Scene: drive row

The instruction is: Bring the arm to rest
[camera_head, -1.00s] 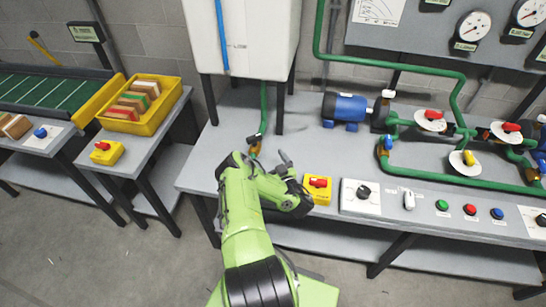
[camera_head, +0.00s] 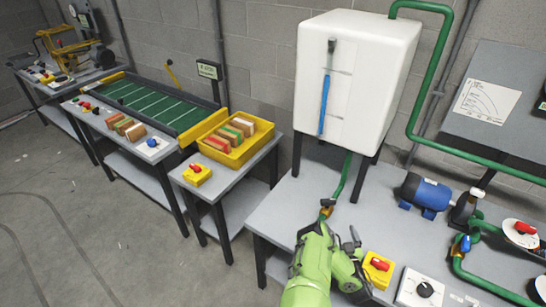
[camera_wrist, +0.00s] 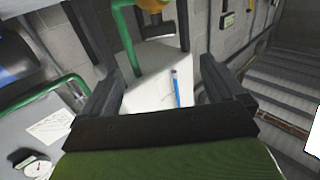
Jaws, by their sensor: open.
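My green arm (camera_head: 318,262) reaches in from the bottom of the head view over the front of the grey pump bench (camera_head: 290,212). My gripper (camera_head: 354,238) is dark and partly hidden behind the arm's end link. In the wrist view my gripper (camera_wrist: 160,82) shows two dark fingers spread wide apart with nothing held between them. The white tank (camera_wrist: 150,85) with its blue level strip shows beyond the fingers, apart from them.
A yellow switch box (camera_head: 379,268) with a red knob sits close right of my gripper. The tank (camera_head: 362,70), green pipe and a blue motor (camera_head: 428,192) stand behind. Left are a yellow crate (camera_head: 234,155) of blocks and a green conveyor (camera_head: 160,105). Floor at left is clear.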

